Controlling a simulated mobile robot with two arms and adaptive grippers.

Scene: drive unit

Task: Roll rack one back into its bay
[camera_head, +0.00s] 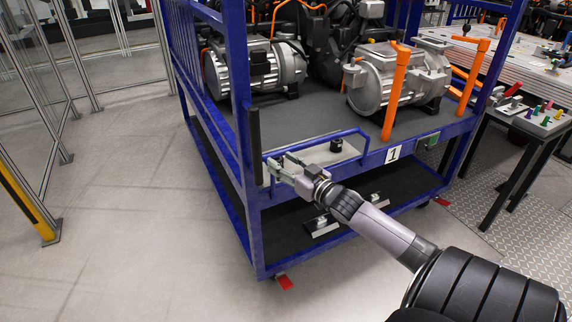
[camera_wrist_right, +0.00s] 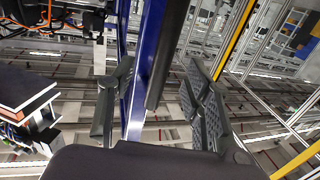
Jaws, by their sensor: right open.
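Rack one (camera_head: 240,75) is a blue wheeled frame with a "1" plate (camera_head: 393,154) on its front edge. It carries grey motors (camera_head: 252,68) on a dark shelf, with a second shelf below. A black vertical grip (camera_head: 254,145) is fixed at its front left post. My right gripper (camera_head: 275,171) is open just right of this grip in the head view. In the right wrist view, the black grip (camera_wrist_right: 167,55) and the blue post appear between the spread fingers of my right gripper (camera_wrist_right: 158,90). I cannot tell whether they touch. My left gripper is not in view.
A blue rail (camera_head: 330,138) runs along the rack's front. Red pedals (camera_head: 284,282) show near the floor. A dark table (camera_head: 535,128) with coloured pieces stands at right. A yellow post (camera_head: 28,205) and fence stand at left. The floor (camera_head: 130,220) left of the rack is clear.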

